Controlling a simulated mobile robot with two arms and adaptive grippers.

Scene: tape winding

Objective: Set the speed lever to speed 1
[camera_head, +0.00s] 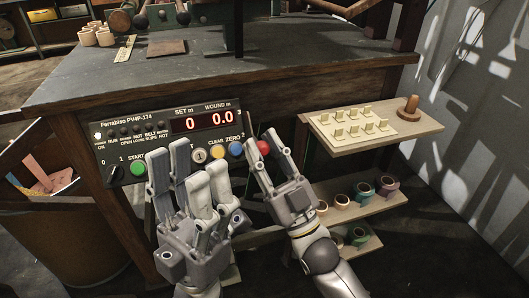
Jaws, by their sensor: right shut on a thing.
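A red ball knob (263,147), which looks like the speed lever's handle, is at the right end of the control panel, under the bench edge. My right gripper (262,152) is shut on the knob, with a finger on either side. My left gripper (198,160) is in front of the panel's lower middle, fingers apart and empty. It hides part of the button row.
The control panel (180,108) reads SET 0 and WOUND 0.0. Green (137,168), yellow (219,152) and blue (236,149) buttons show near my grippers. A side shelf (424,131) with tabs and a peg is at right, with tape rolls below.

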